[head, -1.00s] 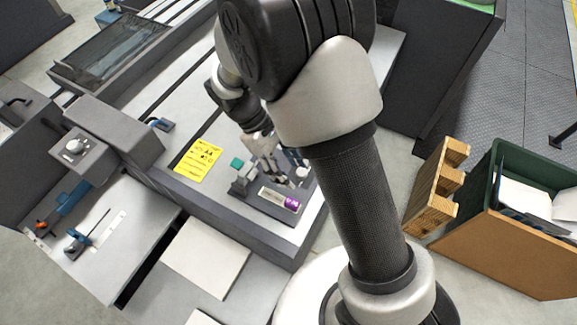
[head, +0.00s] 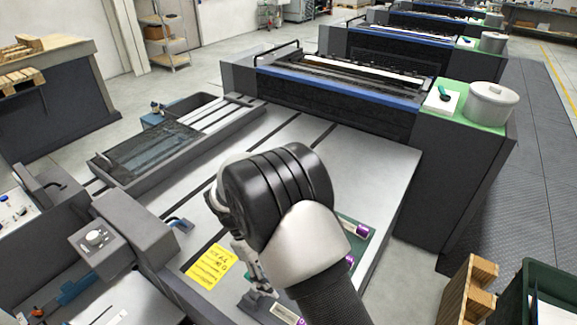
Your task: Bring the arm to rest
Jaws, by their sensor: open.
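My gripper (head: 261,283) is low in the head view, just left of my arm's forearm. It hangs over the dark fixture (head: 250,302) at the near edge of the grey machine bed. It is open, and I see nothing held in it. My arm's dark elbow and pale link cover the middle of the view. A pale label with a purple end, on a cartridge (head: 284,314), shows at the bottom edge, below my gripper. I cannot tell whether the fingertips touch the fixture.
A green tray (head: 368,246) with purple-ended cartridges (head: 358,230) lies partly behind my arm. A yellow sheet (head: 210,264) lies left of my gripper. The bed's upper middle (head: 345,165) is clear.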

